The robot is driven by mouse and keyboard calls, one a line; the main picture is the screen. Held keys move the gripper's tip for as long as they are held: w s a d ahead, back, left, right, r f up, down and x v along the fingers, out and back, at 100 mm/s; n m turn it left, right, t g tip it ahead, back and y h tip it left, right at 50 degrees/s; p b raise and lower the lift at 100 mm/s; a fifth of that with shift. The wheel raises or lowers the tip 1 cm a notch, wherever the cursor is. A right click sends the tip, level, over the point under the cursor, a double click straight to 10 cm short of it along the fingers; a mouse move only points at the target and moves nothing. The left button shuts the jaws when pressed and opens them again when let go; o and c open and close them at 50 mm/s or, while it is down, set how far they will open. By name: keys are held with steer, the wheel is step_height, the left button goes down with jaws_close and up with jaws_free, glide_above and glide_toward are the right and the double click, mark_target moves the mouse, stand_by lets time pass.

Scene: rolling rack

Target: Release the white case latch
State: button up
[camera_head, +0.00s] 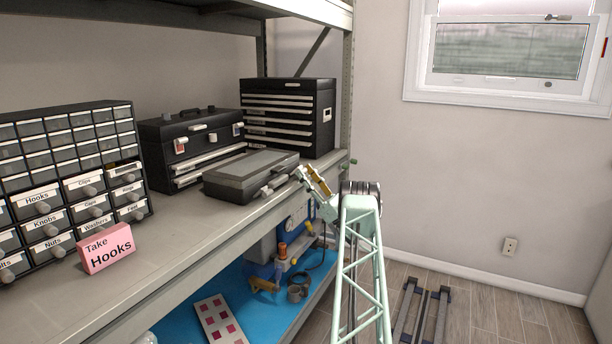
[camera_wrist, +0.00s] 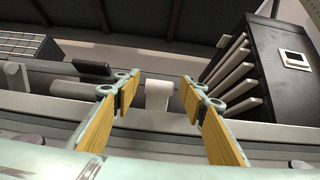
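A flat dark grey case (camera_head: 250,172) lies shut on the upper shelf in the head view. Its light grey handle (camera_head: 272,187) is on the front side. A white latch (camera_wrist: 158,93) shows in the wrist view, ahead of and between my fingertips, with a visible gap on each side. My gripper (camera_head: 308,178) is open, with yellow pads, at the right front end of the case. It also shows in the wrist view (camera_wrist: 158,101) with its two fingers spread and nothing held. In the head view my gripper partly hides the latch area.
A black toolbox (camera_head: 190,140) and a black drawer cabinet (camera_head: 290,115) stand behind the case. A small-parts organizer (camera_head: 70,165) and pink sign (camera_head: 106,248) are at left. The metal shelf (camera_head: 190,230) has clear room in front; a rack post (camera_head: 346,100) stands at right.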

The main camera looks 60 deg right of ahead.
step_height(320, 180, up, 10)
stand_by(0.8)
stand_by(0.4)
stand_by(0.4)
